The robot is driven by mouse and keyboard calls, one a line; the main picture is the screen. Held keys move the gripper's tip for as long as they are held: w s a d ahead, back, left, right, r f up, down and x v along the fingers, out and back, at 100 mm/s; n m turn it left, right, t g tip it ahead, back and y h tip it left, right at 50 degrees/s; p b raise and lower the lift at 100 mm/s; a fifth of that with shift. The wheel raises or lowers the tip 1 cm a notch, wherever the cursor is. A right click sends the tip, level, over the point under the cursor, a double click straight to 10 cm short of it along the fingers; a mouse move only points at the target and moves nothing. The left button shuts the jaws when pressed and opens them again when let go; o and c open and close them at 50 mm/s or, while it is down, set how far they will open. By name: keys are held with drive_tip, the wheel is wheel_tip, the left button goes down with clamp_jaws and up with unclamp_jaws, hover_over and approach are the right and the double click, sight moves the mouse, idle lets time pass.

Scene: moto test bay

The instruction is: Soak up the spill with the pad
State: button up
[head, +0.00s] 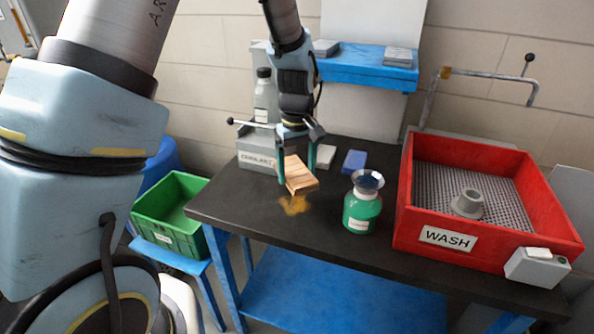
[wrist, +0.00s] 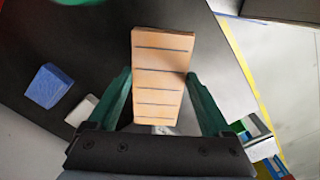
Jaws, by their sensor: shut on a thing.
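The tan pad (head: 301,181) is a flat block held between the green fingers of my gripper (head: 296,170). In the wrist view the pad (wrist: 162,68) shows dark lines across its face, with a finger on each side. My gripper is shut on it. The spill (head: 294,206) is an orange-brown patch on the dark bench top (head: 245,203), just in front of and below the pad. The pad appears tilted and slightly above the bench; whether its lower edge touches the spill is unclear. I cannot make out the spill in the wrist view.
A green bottle with a funnel (head: 361,205) stands right of the spill. Farther right is a red WASH tray (head: 405,215). Blue (head: 354,162) and white (head: 325,156) blocks lie behind. A grey labelled box (head: 257,157) stands back left. A green crate (head: 160,225) sits lower left.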

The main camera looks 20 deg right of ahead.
drive_tip(key=d+p, duration=0.2)
drive_tip(key=d, duration=1.1)
idle(0.5)
